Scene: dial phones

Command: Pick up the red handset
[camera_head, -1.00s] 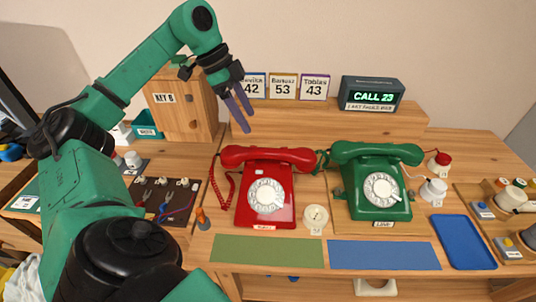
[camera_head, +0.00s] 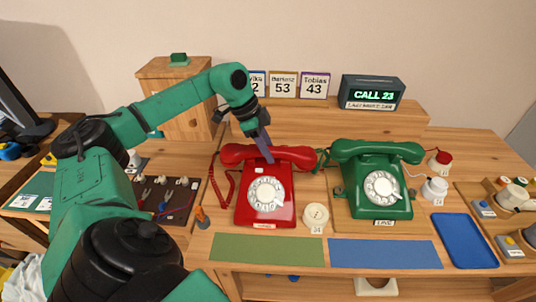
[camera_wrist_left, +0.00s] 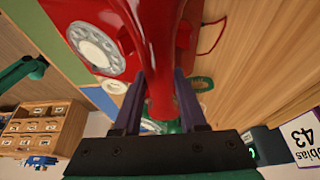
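The red handset (camera_head: 290,156) lies across the cradle of the red dial phone (camera_head: 266,196). My left gripper (camera_head: 266,150) is down at the handset's middle from above. In the left wrist view the handset (camera_wrist_left: 160,105) runs between the two purple fingers of my left gripper (camera_wrist_left: 160,82), one on each side. The fingers look open around it; whether they touch it is hard to tell. The red phone's white dial (camera_wrist_left: 95,45) shows at upper left there. My right gripper is not in view.
A green phone (camera_head: 375,185) stands close on the right. A small cream disc-shaped item (camera_head: 315,214) sits between the phones at the front. Green (camera_head: 268,249) and blue (camera_head: 384,254) mats lie along the front edge. A wooden ledge with a call display (camera_head: 372,92) stands behind.

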